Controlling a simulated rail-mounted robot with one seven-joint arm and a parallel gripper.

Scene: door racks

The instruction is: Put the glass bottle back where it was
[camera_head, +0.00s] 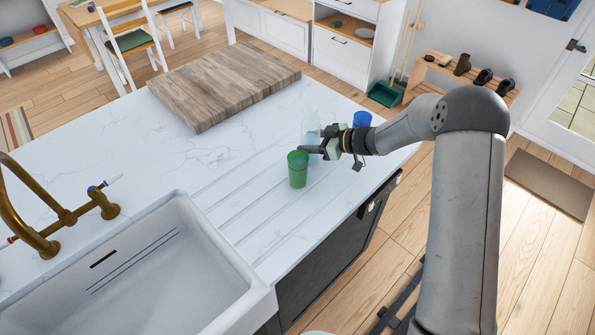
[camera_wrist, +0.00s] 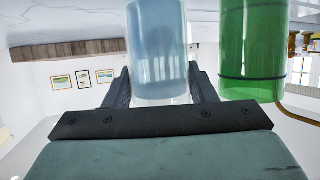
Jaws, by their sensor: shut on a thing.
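The glass bottle (camera_head: 310,127), pale blue and see-through, stands upright over the grooved part of the white counter, behind a green cup. In the wrist view the bottle (camera_wrist: 157,45) sits between the two dark fingers, which press on its sides. My gripper (camera_head: 312,149) reaches in from the right and is shut on the bottle. The bottle's lower part is hidden behind my gripper and the cup in the head view, so I cannot tell if it touches the counter.
The green cup (camera_head: 297,171) stands very close in front of the bottle; it also shows in the wrist view (camera_wrist: 250,50). A blue cup (camera_head: 362,119) is behind my wrist. A wooden board (camera_head: 225,82) lies farther back. The white sink (camera_head: 150,275) is at front left.

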